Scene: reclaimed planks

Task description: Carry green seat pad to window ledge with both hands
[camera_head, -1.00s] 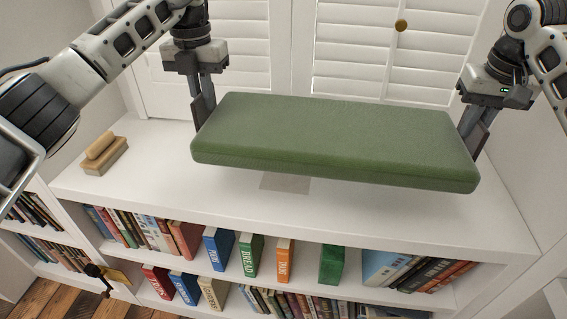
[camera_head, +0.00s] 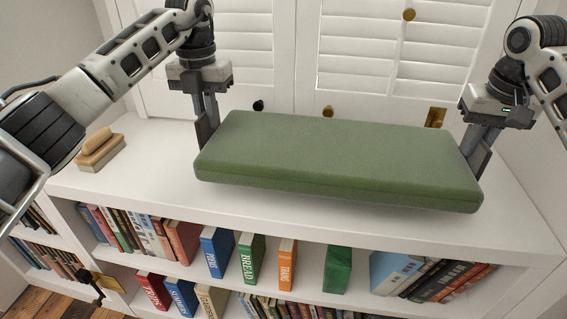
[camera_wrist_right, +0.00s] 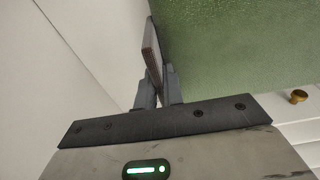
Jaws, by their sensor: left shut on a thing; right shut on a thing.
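The green seat pad (camera_head: 335,158) is a long, thick cushion above the white window ledge (camera_head: 150,187), lying nearly flat with its right end slightly lower in the head view. My left gripper (camera_head: 207,135) is shut on its left end. My right gripper (camera_head: 474,160) is shut on its right end. In the right wrist view the pad (camera_wrist_right: 245,45) fills the upper right, beside a finger of the right gripper (camera_wrist_right: 158,70). Whether the pad's underside touches the ledge is hard to tell.
A wooden brush (camera_head: 100,150) lies on the ledge at the left. Shelves of books (camera_head: 217,250) are under the ledge. White shutters (camera_head: 400,50) with knobs (camera_head: 328,111) stand behind the pad. Bare ledge shows in front of the pad.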

